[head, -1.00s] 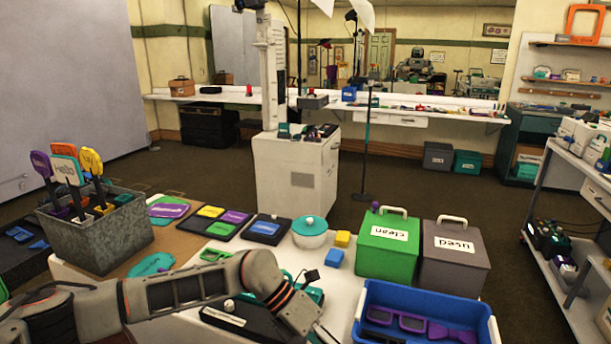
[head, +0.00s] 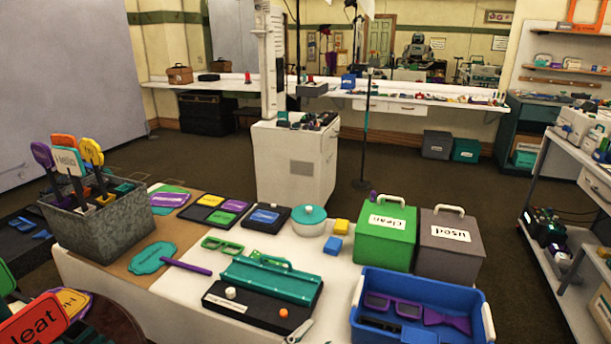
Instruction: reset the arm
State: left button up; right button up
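Neither of my arms nor grippers shows in the head view now.
A blue bin (head: 478,326) with purple glasses (head: 393,307) stands at the front right. Behind it are a green box (head: 371,247) marked clean and a grey box (head: 450,262) marked used. A metal bin (head: 100,238) of prop signs stands left. Dark floor lies beyond the table.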

pick_arm(q)
jog(key=s+a+f+n+g+y, duration=0.2)
jog(key=s+a+f+n+y, duration=0.2)
jog(key=s+a+f, duration=0.4)
jog(key=s+a+f+n+g+y, duration=0.2)
jog(key=s+a+f+n+y, duration=0.3)
jog(key=s+a+f, duration=0.3)
jog(key=a+f+n, duration=0.1)
jog(key=a+f, duration=0.3)
jog(key=a, duration=0.1)
jog(key=shift+s+a+f+n+g, duration=0.2)
jog(key=shift+a+f+n+g, duration=0.05)
jog(key=shift+f+n+g, duration=0.1)
